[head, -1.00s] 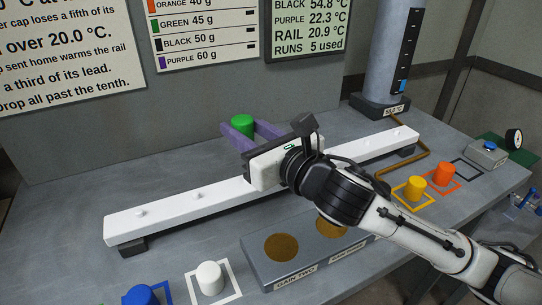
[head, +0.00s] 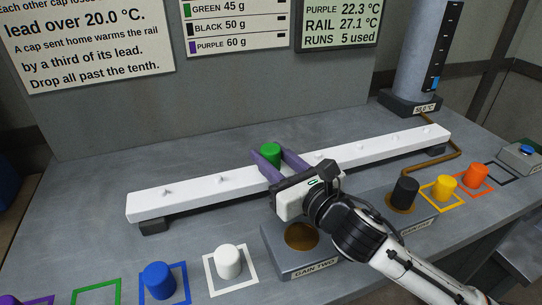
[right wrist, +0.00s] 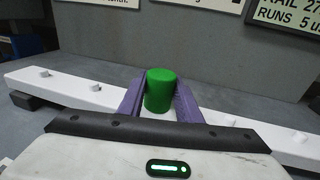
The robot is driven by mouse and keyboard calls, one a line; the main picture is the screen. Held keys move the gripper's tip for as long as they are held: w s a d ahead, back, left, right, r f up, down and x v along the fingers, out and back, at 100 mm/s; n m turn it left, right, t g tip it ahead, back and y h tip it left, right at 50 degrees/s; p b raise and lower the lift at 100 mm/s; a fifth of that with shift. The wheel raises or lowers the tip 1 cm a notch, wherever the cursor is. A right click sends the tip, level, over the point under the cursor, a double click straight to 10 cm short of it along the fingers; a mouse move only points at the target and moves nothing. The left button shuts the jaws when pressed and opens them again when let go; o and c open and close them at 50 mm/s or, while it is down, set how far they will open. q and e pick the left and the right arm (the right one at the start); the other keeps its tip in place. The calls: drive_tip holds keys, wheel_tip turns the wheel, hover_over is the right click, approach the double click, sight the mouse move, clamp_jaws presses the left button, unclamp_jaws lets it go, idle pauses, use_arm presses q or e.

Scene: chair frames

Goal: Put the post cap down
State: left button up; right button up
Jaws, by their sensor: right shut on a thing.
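My right gripper (head: 281,166) has its purple fingers shut on the green post cap (head: 271,154). It holds the cap upright at the white rail (head: 175,205), near the rail's middle. In the right wrist view the green cap (right wrist: 160,90) stands between both fingers, with the rail (right wrist: 70,88) running to either side. Its base is partly hidden, so I cannot tell whether it touches the rail or sits on a post. Bare posts (head: 222,180) show along the rail. An empty green outlined square (head: 97,294) lies at the front left. My left gripper is not in view.
Blue (head: 157,280), white (head: 229,262), yellow (head: 447,187) and orange (head: 475,176) caps stand in outlined squares. A black cap (head: 404,191) stands on a grey block behind my forearm. The block's left brown disc (head: 302,237) is bare. A thermometer column (head: 418,60) stands at the back right.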

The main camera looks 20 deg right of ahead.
sight(276, 163)
drive_tip(key=o, duration=1)
drive_tip(key=shift+f, duration=0.1)
drive_tip(key=shift+r, duration=0.2)
drive_tip(key=shift+s+d+f, duration=0.1)
drive_tip(key=shift+s, duration=0.2)
drive_tip(key=v, duration=0.7)
drive_tip(key=shift+s+f+b, duration=0.1)
drive_tip(key=shift+f+b, duration=0.05)
drive_tip(key=shift+b, duration=0.25)
drive_tip(key=shift+r+p+v, duration=0.2)
drive_tip(key=shift+p+v, duration=0.3)
drive_tip(key=shift+v, duration=0.7)
drive_tip(key=shift+s+d+p, duration=0.15)
drive_tip(key=shift+s+p, duration=0.15)
drive_tip(key=shift+s, duration=0.55)
